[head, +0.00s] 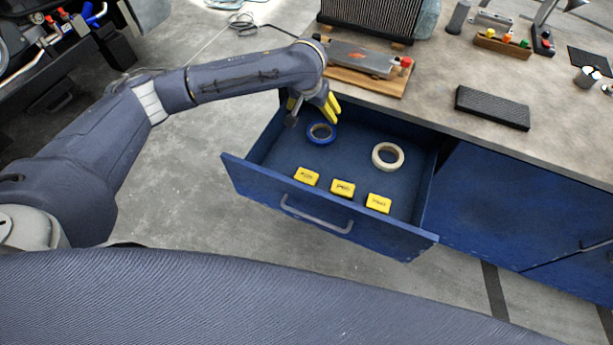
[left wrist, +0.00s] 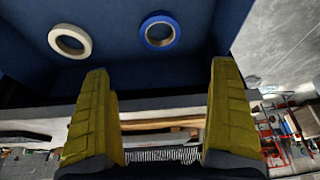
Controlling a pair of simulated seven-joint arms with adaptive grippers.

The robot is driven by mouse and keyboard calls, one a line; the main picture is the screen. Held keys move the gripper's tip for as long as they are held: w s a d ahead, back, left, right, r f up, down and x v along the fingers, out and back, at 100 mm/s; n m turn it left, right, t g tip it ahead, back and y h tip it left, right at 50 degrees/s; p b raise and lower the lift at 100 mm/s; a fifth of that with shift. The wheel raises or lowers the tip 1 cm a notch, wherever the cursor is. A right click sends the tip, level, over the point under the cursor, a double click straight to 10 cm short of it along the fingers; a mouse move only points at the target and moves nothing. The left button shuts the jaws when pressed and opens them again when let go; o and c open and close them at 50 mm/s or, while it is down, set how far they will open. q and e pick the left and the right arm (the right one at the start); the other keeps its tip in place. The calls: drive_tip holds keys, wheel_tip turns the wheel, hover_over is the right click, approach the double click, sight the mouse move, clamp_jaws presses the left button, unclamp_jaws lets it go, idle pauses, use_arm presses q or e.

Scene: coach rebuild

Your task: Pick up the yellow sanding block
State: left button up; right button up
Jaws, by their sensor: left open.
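Three yellow blocks with dark print lie in a row along the front of the open blue drawer (head: 345,160): a left one (head: 306,177), a middle one (head: 343,188) and a right one (head: 378,203). They look alike. My left gripper (head: 314,107) is over the back left part of the drawer, behind the blocks and apart from them. Its yellow fingers are spread with nothing between them, as the left wrist view (left wrist: 162,122) also shows. No block shows in the left wrist view. My right gripper is not in view.
A blue tape roll (head: 321,143) and a cream tape roll (head: 388,168) lie in the drawer behind the blocks. The drawer front carries a grey handle (head: 315,216). The worktop above holds a wooden board (head: 375,84) and a black ribbed block (head: 492,107).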

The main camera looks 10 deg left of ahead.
sight(306, 176)
use_arm(q)
drive_tip(key=s+f+g, duration=0.4)
drive_tip(key=s+f, duration=0.2)
drive_tip(key=s, duration=0.4)
drive_tip(key=shift+m, duration=0.3)
drive_tip(key=f, duration=1.6)
drive_tip(key=shift+w+d+f, duration=0.1)
drive_tip(key=shift+w+f, duration=0.15)
drive_tip(key=shift+w, duration=0.05)
drive_tip(key=c, duration=1.2)
drive_tip(key=shift+r, duration=0.1)
drive_tip(key=shift+c, duration=0.2)
wheel_tip(306, 176, up, 20)
